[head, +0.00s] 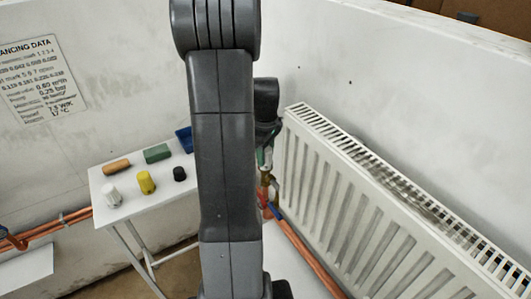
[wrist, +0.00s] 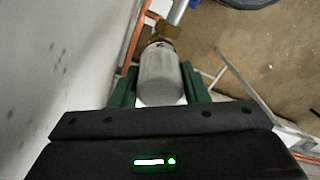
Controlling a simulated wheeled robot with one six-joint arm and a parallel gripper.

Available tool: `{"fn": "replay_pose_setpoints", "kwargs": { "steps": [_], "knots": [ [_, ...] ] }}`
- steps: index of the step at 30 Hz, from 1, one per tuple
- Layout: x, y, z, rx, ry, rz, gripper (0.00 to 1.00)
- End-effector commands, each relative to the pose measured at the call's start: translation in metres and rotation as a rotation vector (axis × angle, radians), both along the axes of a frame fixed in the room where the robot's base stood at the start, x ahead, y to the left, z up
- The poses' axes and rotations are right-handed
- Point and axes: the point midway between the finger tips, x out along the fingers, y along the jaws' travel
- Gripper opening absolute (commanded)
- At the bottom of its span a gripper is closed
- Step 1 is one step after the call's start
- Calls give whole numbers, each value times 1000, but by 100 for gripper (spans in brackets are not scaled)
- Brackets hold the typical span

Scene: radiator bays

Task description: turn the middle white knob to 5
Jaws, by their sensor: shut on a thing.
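My gripper (wrist: 159,78) is shut on a pale grey-white knob (wrist: 160,72) in the wrist view, with one green finger on each side of it. The knob sits in line with a brass fitting (wrist: 166,31) and a pale pipe beyond. I cannot read any number on the knob. In the head view my gripper (head: 265,158) is at the left end of the white radiator (head: 375,215), above a brass and copper valve fitting (head: 265,182). My arm hides much of it, and the knob cannot be made out there.
Left of my arm a white table (head: 135,215) bears loose white (head: 113,195), yellow (head: 146,182) and black (head: 180,174) caps, an orange-brown block (head: 117,167), a green block (head: 157,153) and a blue tray (head: 184,138). Copper pipes (head: 310,260) run low beneath the radiator. Walls stand close behind.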

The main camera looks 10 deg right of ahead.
Motion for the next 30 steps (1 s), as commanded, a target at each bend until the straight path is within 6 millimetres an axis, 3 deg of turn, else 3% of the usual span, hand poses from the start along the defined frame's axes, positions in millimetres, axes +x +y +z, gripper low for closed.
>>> {"fn": "replay_pose_setpoints", "kwargs": {
  "steps": [12, 30],
  "knots": [
    [1, 0, 1, -1, -4, 218, 18],
    [1, 0, 1, -2, -4, 259, 18]
  ]
}}
